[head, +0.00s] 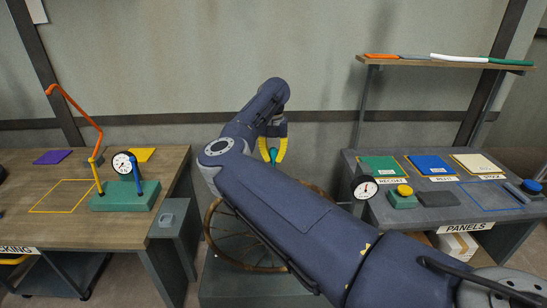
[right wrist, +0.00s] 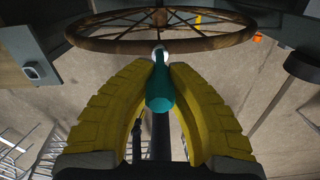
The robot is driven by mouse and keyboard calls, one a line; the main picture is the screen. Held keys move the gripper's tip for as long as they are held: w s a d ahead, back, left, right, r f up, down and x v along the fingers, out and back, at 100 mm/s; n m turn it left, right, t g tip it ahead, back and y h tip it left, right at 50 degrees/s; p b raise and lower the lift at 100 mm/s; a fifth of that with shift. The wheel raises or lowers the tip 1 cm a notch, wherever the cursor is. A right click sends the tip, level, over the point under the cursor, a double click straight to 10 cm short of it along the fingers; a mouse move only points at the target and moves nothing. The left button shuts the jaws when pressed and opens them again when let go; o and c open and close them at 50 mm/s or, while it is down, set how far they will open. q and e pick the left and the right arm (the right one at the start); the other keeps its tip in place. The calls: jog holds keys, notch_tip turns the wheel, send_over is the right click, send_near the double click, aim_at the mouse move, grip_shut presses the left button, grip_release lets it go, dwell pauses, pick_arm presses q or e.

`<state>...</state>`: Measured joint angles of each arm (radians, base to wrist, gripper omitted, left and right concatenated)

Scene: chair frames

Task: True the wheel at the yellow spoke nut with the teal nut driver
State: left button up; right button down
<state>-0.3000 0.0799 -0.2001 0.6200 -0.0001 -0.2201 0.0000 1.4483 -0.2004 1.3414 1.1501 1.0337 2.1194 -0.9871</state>
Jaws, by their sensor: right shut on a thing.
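My right gripper (head: 272,152) is shut on the teal nut driver (head: 273,155), its yellow fingers gripping both sides. The driver also shows in the right wrist view (right wrist: 159,92), between the fingers (right wrist: 160,78). Its pale tip points at the wheel rim; I cannot tell whether they touch. The spoked wheel (head: 216,226) has a brown rim and stands low between the tables, partly hidden behind my right arm. Its rim crosses the top of the right wrist view (right wrist: 105,43). A small yellow spot (right wrist: 197,19) shows by the wheel; I cannot tell if it is the spoke nut. My left gripper is out of view.
The left wooden table (head: 120,215) bears a dial gauge (head: 122,164) on a green block and an orange bent rod (head: 82,112). A second dial gauge (head: 365,187) stands by the grey right table (head: 440,213), which has coloured panels and a yellow button (head: 404,190). A shelf (head: 440,63) hangs above.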

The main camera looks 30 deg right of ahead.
aim_at(274, 148)
jog(key=n, duration=0.3)
jog(key=shift+r, duration=2.3)
